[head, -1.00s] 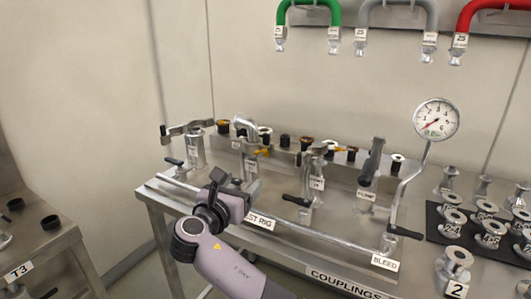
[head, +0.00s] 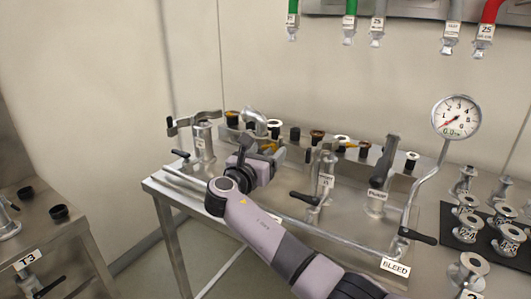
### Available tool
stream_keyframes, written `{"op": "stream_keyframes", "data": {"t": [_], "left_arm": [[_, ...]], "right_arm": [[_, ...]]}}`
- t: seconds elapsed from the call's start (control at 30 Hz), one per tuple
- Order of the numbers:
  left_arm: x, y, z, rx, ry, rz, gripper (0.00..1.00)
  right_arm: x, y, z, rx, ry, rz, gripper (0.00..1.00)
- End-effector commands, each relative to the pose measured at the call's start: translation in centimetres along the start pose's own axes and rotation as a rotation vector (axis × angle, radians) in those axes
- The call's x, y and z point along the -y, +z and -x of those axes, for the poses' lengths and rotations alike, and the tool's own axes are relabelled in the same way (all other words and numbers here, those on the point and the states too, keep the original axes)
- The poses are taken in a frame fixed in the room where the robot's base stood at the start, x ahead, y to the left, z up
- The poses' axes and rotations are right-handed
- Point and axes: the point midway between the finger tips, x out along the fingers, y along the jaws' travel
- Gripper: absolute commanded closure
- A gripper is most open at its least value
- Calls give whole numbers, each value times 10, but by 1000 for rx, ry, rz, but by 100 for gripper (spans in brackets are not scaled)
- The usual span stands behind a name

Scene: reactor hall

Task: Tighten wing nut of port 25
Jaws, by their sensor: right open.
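The test rig (head: 345,243) is a steel bench carrying a row of ports. A bent metal pipe (head: 254,118) rises from one port at the back left, and a small yellow-orange part (head: 268,147) shows beside it. I cannot tell for sure whether this is the wing nut of port 25; its number is not readable. My right gripper (head: 276,157) is open, just in front of and below the bent pipe, and its dark body hides the lower part of that port. I cannot tell if the fingers touch anything. My left gripper is not in view.
Posts with black levers stand left (head: 202,140) and right (head: 325,172) of my right gripper. A pressure gauge (head: 456,117) stands on a bent tube at the right. A black mat (head: 453,235) holds several metal couplings. Hoses (head: 351,8) hang above.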

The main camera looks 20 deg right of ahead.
Motion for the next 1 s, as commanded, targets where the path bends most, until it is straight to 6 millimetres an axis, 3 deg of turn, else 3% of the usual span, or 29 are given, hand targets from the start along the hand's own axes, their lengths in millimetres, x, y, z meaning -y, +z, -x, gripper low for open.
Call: {"op": "stream_keyframes", "data": {"t": [0.23,0.4,0.73,1.0], "left_arm": [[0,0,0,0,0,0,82],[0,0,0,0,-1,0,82],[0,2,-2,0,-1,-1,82],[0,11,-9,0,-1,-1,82]], "right_arm": [[0,0,-1,-1,0,0,29],[0,0,-1,-1,0,0,84],[0,-2,-1,2,0,-29,85],[0,-4,-1,17,-1,-176,85]]}}
